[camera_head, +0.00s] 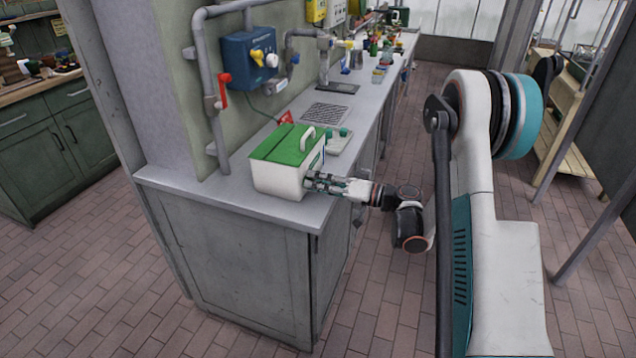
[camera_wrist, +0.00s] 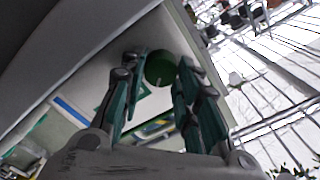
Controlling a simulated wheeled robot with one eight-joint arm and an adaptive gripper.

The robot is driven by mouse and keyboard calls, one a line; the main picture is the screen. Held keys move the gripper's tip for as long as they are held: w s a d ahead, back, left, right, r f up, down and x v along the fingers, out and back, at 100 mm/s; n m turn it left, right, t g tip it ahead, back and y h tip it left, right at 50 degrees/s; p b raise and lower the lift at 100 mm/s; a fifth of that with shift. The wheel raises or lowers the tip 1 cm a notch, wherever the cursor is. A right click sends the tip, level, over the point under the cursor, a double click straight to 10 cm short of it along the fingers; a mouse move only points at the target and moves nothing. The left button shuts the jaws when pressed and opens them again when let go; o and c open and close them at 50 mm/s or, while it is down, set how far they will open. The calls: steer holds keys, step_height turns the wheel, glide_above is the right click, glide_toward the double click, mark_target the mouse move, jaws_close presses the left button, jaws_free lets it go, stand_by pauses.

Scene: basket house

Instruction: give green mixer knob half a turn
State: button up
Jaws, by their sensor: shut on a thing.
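The green mixer knob (camera_wrist: 160,67) is a round dark green disc on a pale panel in the wrist view. My gripper (camera_head: 311,180) reaches in from the right to the front side of a white box with a green lid (camera_head: 289,146) on the counter. In the wrist view its teal fingers stand on either side of the knob, and it is shut on the knob. In the head view the fingers hide the knob. How far the knob is turned cannot be told.
The grey counter (camera_head: 200,188) runs back along the wall. Several small items stand farther back. The brick floor (camera_head: 385,315) is open in front of the counter.

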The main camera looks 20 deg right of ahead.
steer(key=m, duration=0.6)
steer(key=shift+f, duration=0.1)
steer(key=m, duration=0.6)
steer(key=shift+f+m, duration=0.1)
steer(key=shift+m, duration=0.3)
steer(key=m, duration=0.6)
steer(key=shift+f, duration=0.1)
steer(key=m, duration=0.7)
steer(key=shift+s+a, duration=0.1)
steer(key=o, duration=1)
steer(key=shift+o, duration=0.2)
